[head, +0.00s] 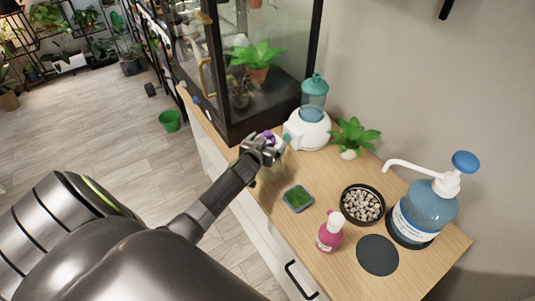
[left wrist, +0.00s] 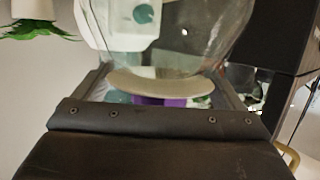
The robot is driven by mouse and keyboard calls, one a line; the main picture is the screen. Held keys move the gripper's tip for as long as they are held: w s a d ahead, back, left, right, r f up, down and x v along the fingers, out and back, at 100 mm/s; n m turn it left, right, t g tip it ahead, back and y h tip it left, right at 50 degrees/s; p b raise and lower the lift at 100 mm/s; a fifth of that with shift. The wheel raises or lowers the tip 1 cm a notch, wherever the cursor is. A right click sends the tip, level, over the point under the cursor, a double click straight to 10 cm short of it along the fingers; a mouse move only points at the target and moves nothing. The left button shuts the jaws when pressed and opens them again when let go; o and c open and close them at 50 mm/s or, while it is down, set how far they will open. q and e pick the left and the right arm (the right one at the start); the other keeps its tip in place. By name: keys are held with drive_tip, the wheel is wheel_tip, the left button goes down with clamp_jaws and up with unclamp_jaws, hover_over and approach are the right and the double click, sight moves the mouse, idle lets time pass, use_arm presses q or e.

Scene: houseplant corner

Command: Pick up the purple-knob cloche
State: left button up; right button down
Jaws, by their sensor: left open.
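The cloche shows as a purple knob (head: 268,135) at my left gripper (head: 268,149) in the head view, near the front corner of the glass cabinet. The gripper hides most of the rest of it there. In the left wrist view, the clear glass cloche (left wrist: 180,52) fills the upper middle, with a pale curved disc and the purple knob below it, between the fingers of my left gripper (left wrist: 163,84). The gripper is open around the knob; I cannot tell whether a finger touches it. My right gripper is not in view.
A white humidifier with a teal tank (head: 308,131) stands just right of the gripper. A glass cabinet (head: 262,65) is behind. A potted plant (head: 354,134), pebble bowl (head: 362,204), pink bottle (head: 330,232), small green tray (head: 298,198), dark disc (head: 377,255) and blue pump bottle (head: 428,208) crowd the wooden top.

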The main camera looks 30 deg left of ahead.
use_arm(q)
drive_tip(key=shift+w, duration=0.1)
drive_tip(key=shift+c, duration=0.4)
drive_tip(key=shift+f, duration=0.15)
clamp_jaws()
